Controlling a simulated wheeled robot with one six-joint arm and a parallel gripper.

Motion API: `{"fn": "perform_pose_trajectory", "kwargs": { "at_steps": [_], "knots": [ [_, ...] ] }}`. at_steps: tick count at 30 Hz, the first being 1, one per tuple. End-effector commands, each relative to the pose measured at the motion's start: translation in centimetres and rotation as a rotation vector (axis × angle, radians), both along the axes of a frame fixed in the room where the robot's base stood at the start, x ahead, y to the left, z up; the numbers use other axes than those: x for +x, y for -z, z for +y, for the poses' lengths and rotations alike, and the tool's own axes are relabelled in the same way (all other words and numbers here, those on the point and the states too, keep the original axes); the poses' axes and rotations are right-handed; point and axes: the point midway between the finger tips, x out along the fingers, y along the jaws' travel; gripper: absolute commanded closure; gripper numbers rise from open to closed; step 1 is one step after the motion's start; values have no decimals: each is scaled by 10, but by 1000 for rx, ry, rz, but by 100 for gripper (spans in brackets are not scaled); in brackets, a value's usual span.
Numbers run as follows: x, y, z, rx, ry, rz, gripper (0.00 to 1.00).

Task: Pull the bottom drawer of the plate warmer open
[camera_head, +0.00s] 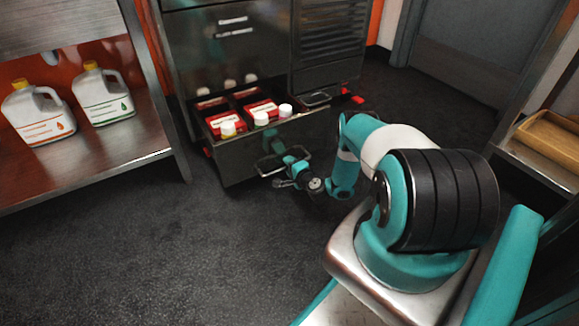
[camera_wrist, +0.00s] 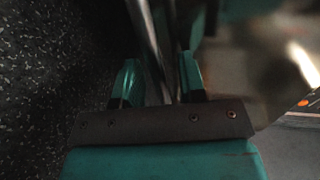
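The plate warmer (camera_head: 235,60) is a dark metal cabinet at the back. Its bottom drawer (camera_head: 238,168) stands out from the body, open, with red-labelled packs and white-capped containers visible inside. A loop-shaped handle (camera_head: 263,170) is on the drawer front. My gripper (camera_head: 285,169) is at this handle. In the wrist view, the two teal fingers of my gripper (camera_wrist: 160,82) stand on either side of a metal bar (camera_wrist: 148,40). The view is dark, and I cannot tell whether both fingers press on the bar.
A metal shelf (camera_head: 90,165) at the left holds two white jugs (camera_head: 40,115) (camera_head: 103,95). A shelf at the right holds a wooden tray (camera_head: 550,135). The dark floor (camera_head: 130,250) in front and left of the drawer is clear.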

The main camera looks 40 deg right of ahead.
Motion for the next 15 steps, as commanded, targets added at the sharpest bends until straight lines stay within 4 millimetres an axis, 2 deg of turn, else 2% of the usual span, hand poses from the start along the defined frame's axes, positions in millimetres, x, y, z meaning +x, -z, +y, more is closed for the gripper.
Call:
{"fn": "perform_pose_trajectory", "kwargs": {
  "at_steps": [5,8,15],
  "knots": [
    [-5,-2,0,1,3,1,63],
    [-18,-7,2,2,6,4,63],
    [-72,-23,15,5,8,4,63]
  ]
}}
